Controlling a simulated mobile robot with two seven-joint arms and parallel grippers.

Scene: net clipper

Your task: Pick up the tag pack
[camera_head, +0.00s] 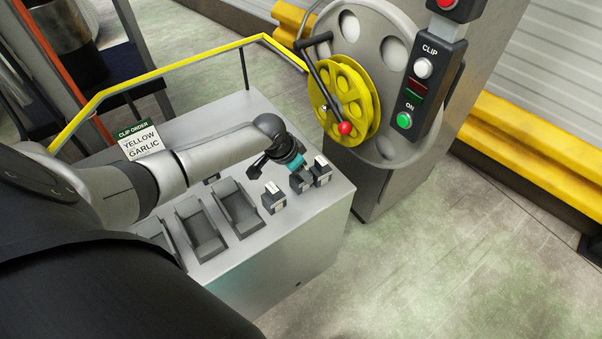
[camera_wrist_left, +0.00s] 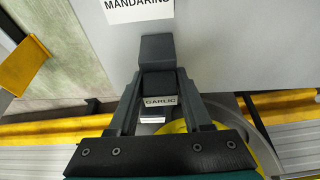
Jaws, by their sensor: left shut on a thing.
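Several small dark tag packs with white labels stand at the right end of the grey bench (camera_head: 318,222). One tag pack (camera_head: 273,198) is left of my left gripper (camera_head: 302,178) and another (camera_head: 322,169) is right of it. My left gripper is shut on the tag pack between them, low over the bench top. In the left wrist view, a white label reading GARLIC (camera_wrist_left: 160,101) shows between the fingers of my left gripper (camera_wrist_left: 157,78). I cannot tell whether the held pack touches the bench. My right gripper is not in view.
An order sign (camera_head: 139,139) reads YELLOW GARLIC. Grey holders (camera_head: 237,207) line the bench left of the packs. A machine with a yellow reel (camera_head: 352,100) and red-knobbed crank stands behind the packs. A yellow rail (camera_head: 180,68) runs behind the bench. A MANDARINS label (camera_wrist_left: 140,8) shows in the wrist view.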

